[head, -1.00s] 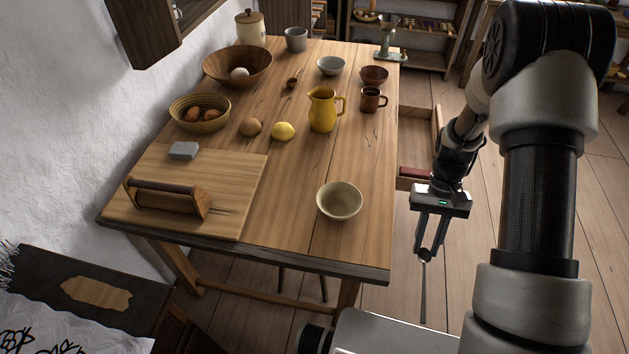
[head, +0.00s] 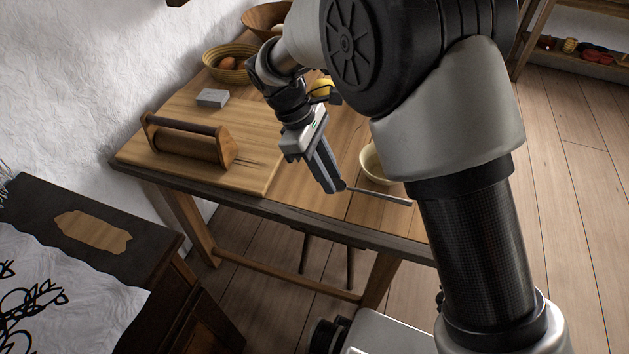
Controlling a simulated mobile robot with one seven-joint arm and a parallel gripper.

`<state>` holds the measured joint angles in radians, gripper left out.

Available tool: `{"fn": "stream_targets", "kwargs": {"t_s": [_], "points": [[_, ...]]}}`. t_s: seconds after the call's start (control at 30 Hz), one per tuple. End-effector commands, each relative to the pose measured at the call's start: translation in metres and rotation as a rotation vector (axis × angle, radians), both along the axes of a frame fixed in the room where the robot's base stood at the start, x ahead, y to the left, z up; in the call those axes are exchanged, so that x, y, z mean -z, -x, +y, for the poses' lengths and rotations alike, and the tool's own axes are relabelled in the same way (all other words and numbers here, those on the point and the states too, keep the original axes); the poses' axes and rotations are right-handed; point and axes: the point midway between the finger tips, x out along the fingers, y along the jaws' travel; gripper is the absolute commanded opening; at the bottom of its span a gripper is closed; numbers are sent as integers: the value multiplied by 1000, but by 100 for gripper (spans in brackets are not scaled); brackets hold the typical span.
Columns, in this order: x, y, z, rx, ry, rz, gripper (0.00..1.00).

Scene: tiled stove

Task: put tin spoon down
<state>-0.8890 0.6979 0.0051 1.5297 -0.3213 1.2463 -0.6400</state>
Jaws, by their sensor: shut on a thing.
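The tin spoon (head: 380,196) is a thin grey utensil. My gripper (head: 338,187) is shut on one end of it, and its handle sticks out to the right, close above the front part of the wooden table (head: 300,208). I cannot tell whether the spoon touches the tabletop. The spoon's gripped end is hidden by my gripper. A cream bowl (head: 371,168) stands just behind the spoon, partly hidden by my arm.
A cutting board (head: 255,178) with a wooden handled tool (head: 185,140) and a grey block (head: 212,97) lies left of my gripper. Baskets and a yellow lemon (head: 322,88) are farther back. The table's front edge is near.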

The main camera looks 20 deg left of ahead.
Motion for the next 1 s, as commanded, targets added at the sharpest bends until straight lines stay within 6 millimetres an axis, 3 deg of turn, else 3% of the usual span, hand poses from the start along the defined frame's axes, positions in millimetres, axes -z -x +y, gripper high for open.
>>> {"fn": "stream_targets", "kwargs": {"t_s": [0.1, 0.5, 0.87, 0.9, 1.0], "points": [[27, 1, 0, 1, 2, 2, 3], [74, 0, 0, 4, 1, 1, 3], [78, 0, 0, 4, -1, 0, 3], [77, 0, 0, 4, -1, -1, 28], [77, 0, 0, 4, -1, -1, 43]]}}
